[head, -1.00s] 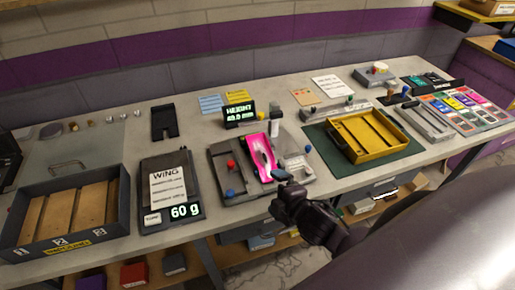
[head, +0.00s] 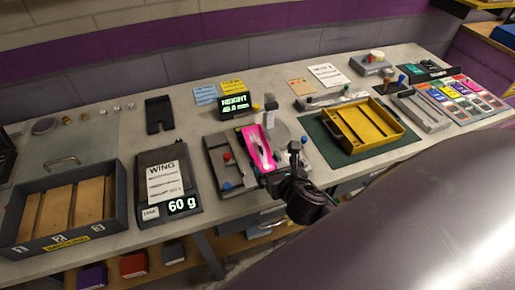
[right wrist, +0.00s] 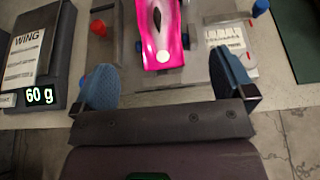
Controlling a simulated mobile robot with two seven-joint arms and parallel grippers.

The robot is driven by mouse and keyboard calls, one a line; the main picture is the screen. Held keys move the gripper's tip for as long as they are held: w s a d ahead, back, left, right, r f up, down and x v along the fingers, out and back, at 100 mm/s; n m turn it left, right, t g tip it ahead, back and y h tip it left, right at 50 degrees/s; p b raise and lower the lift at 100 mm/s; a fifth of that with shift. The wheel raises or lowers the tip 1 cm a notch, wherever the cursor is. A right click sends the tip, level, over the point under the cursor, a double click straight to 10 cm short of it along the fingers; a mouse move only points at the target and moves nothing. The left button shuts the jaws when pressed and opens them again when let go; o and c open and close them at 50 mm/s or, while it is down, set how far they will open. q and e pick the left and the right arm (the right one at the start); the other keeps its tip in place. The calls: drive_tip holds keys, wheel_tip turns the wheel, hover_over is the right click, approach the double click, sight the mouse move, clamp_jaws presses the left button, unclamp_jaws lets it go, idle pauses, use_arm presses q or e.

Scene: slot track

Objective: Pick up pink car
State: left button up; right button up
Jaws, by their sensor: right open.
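The pink car (head: 257,146) sits on a grey fixture (head: 219,158) in the middle of the workbench in the head view. It has a pale stripe and a white round spot. In the right wrist view the pink car (right wrist: 161,38) lies just beyond the fingertips, between their lines. My right gripper (head: 278,160) is at the near end of the car in the head view, partly hiding that end. In the right wrist view the right gripper (right wrist: 165,85) is open, with blue pads wide apart and nothing between them. My left gripper is not in view.
A scale reading 60 g (head: 168,185) stands left of the fixture. A height display (head: 236,106) is behind it. A yellow tray (head: 358,125) lies to the right on a green mat. A wooden-slatted dark tray (head: 65,210) is at far left. A red knob (right wrist: 99,28) stands beside the car.

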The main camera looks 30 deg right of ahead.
sight(261, 149)
drive_tip(key=x, duration=0.5)
drive_tip(key=shift+w, duration=0.1)
drive_tip(key=shift+r+x, duration=0.15)
drive_tip(key=shift+x, duration=1.25)
drive_tip(key=shift+r+x, duration=0.15)
drive_tip(key=shift+x, duration=1.25)
drive_tip(key=shift+w+a, duration=0.1)
drive_tip(key=shift+w, duration=0.05)
drive_tip(key=c, duration=1.1)
drive_tip(key=shift+c, duration=0.2)
drive_tip(key=shift+r, duration=0.1)
